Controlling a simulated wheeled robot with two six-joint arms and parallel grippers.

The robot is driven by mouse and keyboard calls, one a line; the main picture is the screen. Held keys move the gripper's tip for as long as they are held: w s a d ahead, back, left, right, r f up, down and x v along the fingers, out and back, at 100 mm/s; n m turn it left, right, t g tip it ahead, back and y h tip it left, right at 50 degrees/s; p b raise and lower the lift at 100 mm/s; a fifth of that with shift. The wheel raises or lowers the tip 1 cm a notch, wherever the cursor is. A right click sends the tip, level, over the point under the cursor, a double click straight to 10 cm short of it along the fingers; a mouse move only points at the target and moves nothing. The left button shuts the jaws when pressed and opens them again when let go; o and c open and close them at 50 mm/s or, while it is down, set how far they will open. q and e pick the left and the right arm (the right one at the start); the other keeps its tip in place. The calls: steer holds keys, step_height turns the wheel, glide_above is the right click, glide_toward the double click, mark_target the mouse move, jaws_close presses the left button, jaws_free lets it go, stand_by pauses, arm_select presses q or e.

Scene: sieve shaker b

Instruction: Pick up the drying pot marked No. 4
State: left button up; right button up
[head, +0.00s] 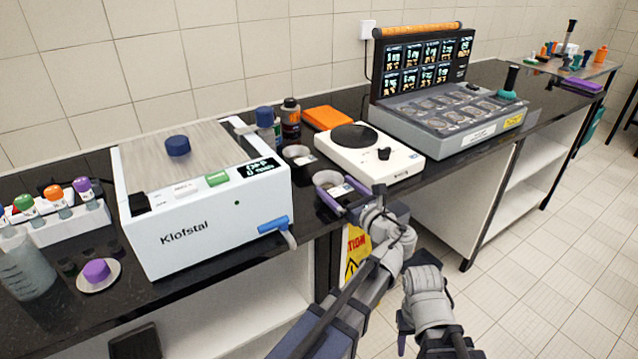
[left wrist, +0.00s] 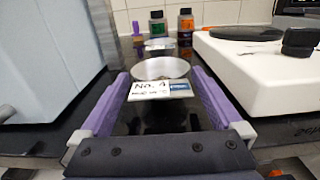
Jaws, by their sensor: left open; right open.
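In the left wrist view the pot (left wrist: 160,68) carries a white label that appears to read No. 4. My left gripper (head: 338,187) is open, with its purple fingers spread on either side of the pot. In the left wrist view the pot is between the far ends of these fingers (left wrist: 160,76), with gaps visible on both sides.
A similar pot (head: 297,154) stands behind, near dark bottles (head: 290,113). The white Klofstal shaker (head: 210,215) with a blue lever (head: 274,224) is close on the left. The white hotplate (head: 398,166) is close on the right. An orange box (head: 328,117) lies behind.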

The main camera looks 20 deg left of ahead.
mark_target(338, 187)
arm_select(q)
steer(key=shift+w+a, duration=0.2)
steer(key=shift+a, duration=0.1)
steer(key=shift+s+d+r, duration=0.1)
steer(key=shift+d, duration=0.15)
steer(key=shift+a, duration=0.1)
steer(key=shift+c, duration=1.4)
steer(key=c, duration=0.8)
arm_select(e)
steer(key=shift+a, duration=0.2)
steer(key=shift+r, duration=0.1)
arm_select(q)
step_height(338, 187, up, 10)
steer(key=p, duration=1)
arm_select(e)
step_height(338, 187, up, 10)
